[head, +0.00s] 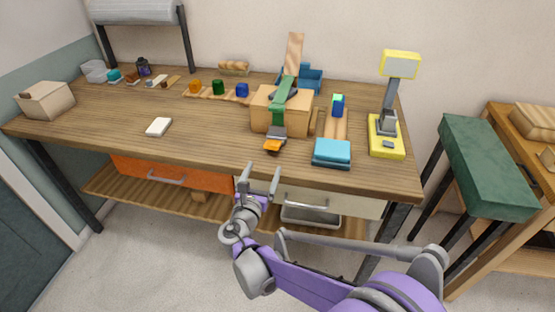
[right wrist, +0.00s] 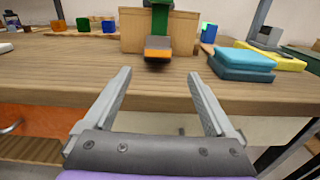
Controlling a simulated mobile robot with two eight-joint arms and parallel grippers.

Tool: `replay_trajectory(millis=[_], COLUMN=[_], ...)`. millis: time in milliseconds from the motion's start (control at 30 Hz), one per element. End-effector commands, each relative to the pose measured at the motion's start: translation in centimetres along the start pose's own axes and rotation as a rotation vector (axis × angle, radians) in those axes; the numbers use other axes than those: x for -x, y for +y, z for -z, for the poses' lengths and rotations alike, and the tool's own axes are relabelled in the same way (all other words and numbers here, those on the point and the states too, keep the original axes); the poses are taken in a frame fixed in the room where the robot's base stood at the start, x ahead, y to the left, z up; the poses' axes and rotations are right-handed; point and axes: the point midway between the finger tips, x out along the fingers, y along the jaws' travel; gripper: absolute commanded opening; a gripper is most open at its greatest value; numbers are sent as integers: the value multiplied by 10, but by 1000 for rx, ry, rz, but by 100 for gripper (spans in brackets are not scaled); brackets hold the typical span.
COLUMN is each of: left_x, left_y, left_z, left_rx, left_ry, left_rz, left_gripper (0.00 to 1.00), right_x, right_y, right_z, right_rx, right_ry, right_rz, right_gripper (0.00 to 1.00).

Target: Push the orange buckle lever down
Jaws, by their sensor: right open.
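The orange buckle lever (head: 273,147) sits at the front end of a green strap (head: 280,103) that runs over a tan wooden box (head: 262,98). In the right wrist view the orange lever (right wrist: 158,54) hangs under a dark grey plate at the box's front, just above the table top. My right gripper (head: 262,170) is open and empty, in front of the table's front edge and short of the lever. In the right wrist view its fingers (right wrist: 158,78) spread on either side of the lever's line. My left gripper is not in view.
A teal book stack (head: 332,152) lies right of the lever, and a yellow lamp (head: 386,140) stands beyond it. A white block (head: 158,127) lies to the left. The wooden table top (head: 205,132) is clear between the block and the lever. Drawers are under the front edge.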

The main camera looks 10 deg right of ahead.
Motion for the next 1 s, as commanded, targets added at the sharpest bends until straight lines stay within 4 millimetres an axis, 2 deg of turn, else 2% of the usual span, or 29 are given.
replay_trajectory(millis=[167,500,633,800,1000], left_x=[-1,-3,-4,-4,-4], left_y=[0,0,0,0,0], left_z=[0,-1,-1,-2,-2], left_rx=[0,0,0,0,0], left_ry=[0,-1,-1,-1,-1], left_rz=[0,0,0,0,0], left_gripper=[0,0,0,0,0], right_x=[-13,-76,-94,-106,-108], right_y=[6,5,5,5,5], right_z=[0,0,-1,-1,-2], right_rx=[31,27,25,26,25], right_ry=[-15,-13,-13,-13,-13], right_rz=[-8,-6,-7,-7,-8], right_gripper=[90,90,90,90,90])
